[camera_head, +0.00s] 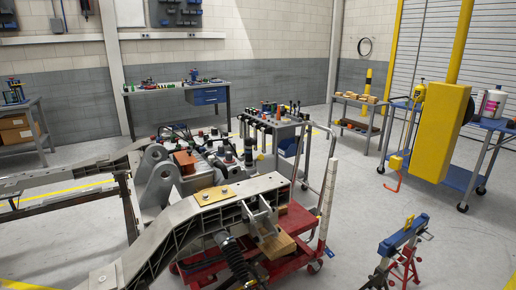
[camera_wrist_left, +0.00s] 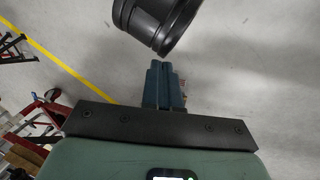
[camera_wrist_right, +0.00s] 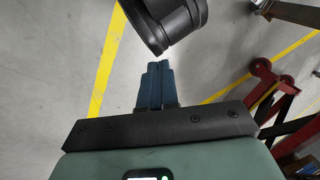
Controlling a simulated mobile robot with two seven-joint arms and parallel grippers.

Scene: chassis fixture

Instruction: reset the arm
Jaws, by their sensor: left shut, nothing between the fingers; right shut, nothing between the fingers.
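My left gripper (camera_wrist_left: 165,84) shows in the left wrist view with its two blue fingers pressed together and nothing between them. It points over bare grey floor. My right gripper (camera_wrist_right: 155,85) shows in the right wrist view, also with its fingers together and empty over the floor. Black rounded parts above each set of fingers seem to be mine. Neither gripper nor arm shows in the head view.
A grey chassis frame (camera_head: 185,222) stands ahead, with a red wheeled cart (camera_head: 270,262) under it. A blue-topped stand (camera_head: 402,234) is at lower right. A yellow hoist (camera_head: 441,133) stands at right. Workbenches (camera_head: 165,89) line the back wall. Floor is clear at right centre.

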